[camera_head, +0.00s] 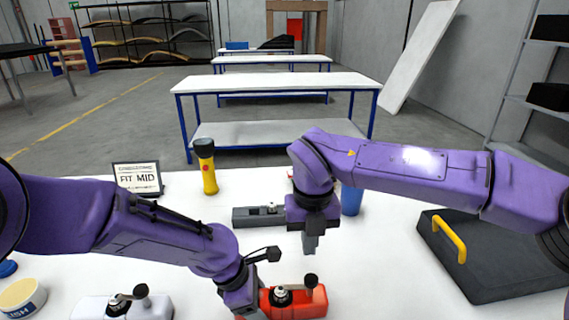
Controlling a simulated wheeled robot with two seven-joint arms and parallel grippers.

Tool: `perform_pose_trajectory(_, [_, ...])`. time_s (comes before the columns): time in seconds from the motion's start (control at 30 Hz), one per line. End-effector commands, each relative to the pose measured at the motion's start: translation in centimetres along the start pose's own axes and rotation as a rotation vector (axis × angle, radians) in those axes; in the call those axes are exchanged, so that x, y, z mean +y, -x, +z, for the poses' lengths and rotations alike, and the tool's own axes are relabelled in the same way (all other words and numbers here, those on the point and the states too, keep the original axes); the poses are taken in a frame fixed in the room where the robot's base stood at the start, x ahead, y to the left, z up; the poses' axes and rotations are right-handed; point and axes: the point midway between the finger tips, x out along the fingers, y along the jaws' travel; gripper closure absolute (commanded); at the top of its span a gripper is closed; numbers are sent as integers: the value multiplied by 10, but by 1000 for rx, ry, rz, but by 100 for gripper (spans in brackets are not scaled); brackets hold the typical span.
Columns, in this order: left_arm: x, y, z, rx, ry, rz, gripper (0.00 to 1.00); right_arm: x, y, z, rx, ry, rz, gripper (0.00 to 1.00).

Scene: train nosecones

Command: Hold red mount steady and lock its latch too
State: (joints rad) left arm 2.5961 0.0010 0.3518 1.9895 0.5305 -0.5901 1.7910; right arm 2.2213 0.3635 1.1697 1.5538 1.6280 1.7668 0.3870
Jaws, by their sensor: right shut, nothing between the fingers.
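The red mount (312,300) lies at the bottom middle of the white table in the head view. Its latch has a dark lever and a round black knob (310,281) standing up above the mount. My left gripper (254,312) is low at the mount's left end, seemingly touching it. Its fingers are mostly hidden, so I cannot tell whether they grip it. My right gripper (310,245) is shut and empty, pointing down above and behind the red mount, apart from the knob.
A white mount (155,308) with a similar latch sits at lower left, beside a tub (22,298). Behind are a grey block (243,218), a yellow-black cylinder (209,178), a FIT MID sign (138,179) and a blue cylinder (351,200). A dark case (490,275) with yellow handle is right.

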Motion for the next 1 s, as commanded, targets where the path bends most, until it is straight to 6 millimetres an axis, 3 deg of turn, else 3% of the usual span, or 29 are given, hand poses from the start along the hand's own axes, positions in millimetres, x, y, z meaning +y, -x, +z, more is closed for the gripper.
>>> perform_pose_trajectory(0.1, [0,0,0,0,-1,-1,72,0,10,0,-2,0,0,100])
perform_pose_trajectory(0.43, [0,0,0,1,-2,-2,72,0,12,0,0,0,1,100])
perform_pose_trajectory(0.47, [0,0,0,1,-2,-2,30,0,12,0,0,0,1,100])
perform_pose_trajectory(0.53, [-1,0,0,1,-2,-2,7,0,12,0,0,0,1,100])
perform_pose_trajectory(0.87, [0,3,0,0,-2,0,6,0,12,0,0,0,1,100])
perform_pose_trajectory(1.0, [1,27,1,0,-3,4,6,0,12,0,0,0,1,100])
